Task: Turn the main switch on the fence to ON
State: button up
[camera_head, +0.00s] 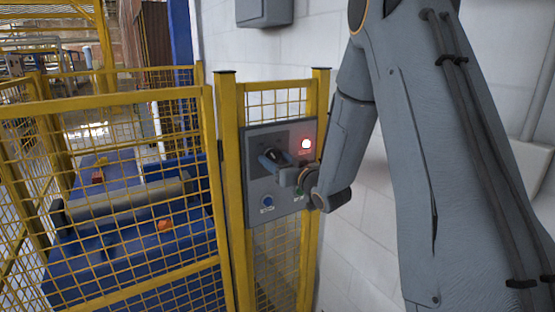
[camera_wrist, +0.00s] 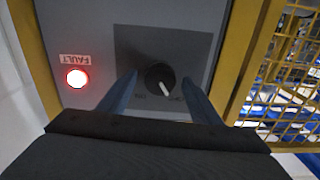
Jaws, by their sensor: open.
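The main switch is a round black knob (camera_wrist: 158,76) with a white pointer, on a dark plate (camera_wrist: 195,45) in the wrist view. The pointer slants to the lower right there. Small labels lie below the knob, too small to read surely. My gripper (camera_wrist: 160,79) is open, with one blue-grey finger on each side of the knob; a gap shows on both sides, and I cannot tell whether either touches. In the head view my gripper (camera_head: 268,161) is at the upper middle of the grey panel (camera_head: 285,212) and mostly hides the knob.
A red lamp (camera_head: 306,144) marked FAULT glows on the panel; it also shows in the wrist view (camera_wrist: 76,78). A white wall (camera_head: 365,220) stands at right. Blue machinery (camera_head: 130,250) is behind the mesh.

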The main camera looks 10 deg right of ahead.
jog(key=c, duration=1)
jog(key=shift+c, duration=0.2)
jog(key=m, duration=0.3)
jog(key=shift+m, duration=0.4)
jog(key=m, duration=0.3)
jog(key=shift+m, duration=0.3)
jog(key=m+p, duration=0.1)
jog(key=m, duration=0.5)
jog(key=shift+d, duration=0.1)
jog(key=shift+m, duration=0.4)
